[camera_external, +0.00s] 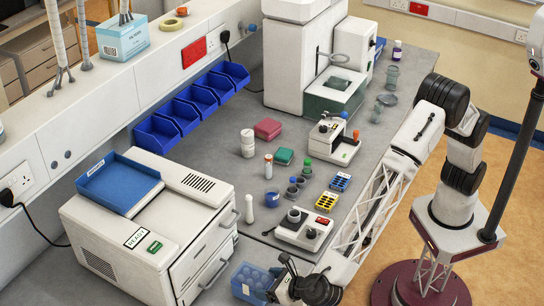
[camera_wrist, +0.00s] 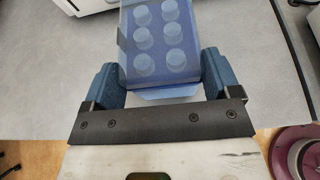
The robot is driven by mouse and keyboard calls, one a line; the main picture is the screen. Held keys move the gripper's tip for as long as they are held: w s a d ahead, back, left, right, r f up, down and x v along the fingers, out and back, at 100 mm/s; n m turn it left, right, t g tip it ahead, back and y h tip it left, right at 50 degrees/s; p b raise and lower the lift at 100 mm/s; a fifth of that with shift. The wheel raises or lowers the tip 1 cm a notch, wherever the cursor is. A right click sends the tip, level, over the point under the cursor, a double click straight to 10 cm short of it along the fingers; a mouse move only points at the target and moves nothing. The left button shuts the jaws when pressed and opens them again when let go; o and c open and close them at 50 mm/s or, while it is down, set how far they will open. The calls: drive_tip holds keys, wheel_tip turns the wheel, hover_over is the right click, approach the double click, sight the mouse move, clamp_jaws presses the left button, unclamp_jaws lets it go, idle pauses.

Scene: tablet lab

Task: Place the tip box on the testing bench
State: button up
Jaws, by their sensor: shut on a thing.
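The tip box, a translucent blue box with rows of round shapes inside, is at the bottom of the external view (camera_external: 250,283) and at the top middle of the wrist view (camera_wrist: 158,45). My gripper (camera_wrist: 160,85) has its two blue fingers against the box's left and right sides, shut on it. In the external view my gripper (camera_external: 275,287) is at the box's right side. The grey testing bench (camera_external: 225,150) lies around and behind it. The box is over the bench; I cannot tell whether it touches the surface.
A white machine with a blue tray (camera_external: 120,183) stands just left of the box. A small white device (camera_external: 303,230) is behind it to the right. Tubes, small boxes and a large white instrument (camera_external: 300,60) stand farther back. Bare bench flanks the box in the wrist view.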

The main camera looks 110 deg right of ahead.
drive_tip(key=shift+f, duration=0.2)
drive_tip(key=shift+f, duration=0.15)
drive_tip(key=o, duration=0.8)
drive_tip(key=shift+o, duration=0.2)
drive_tip(key=v, duration=1.2)
idle(0.5)
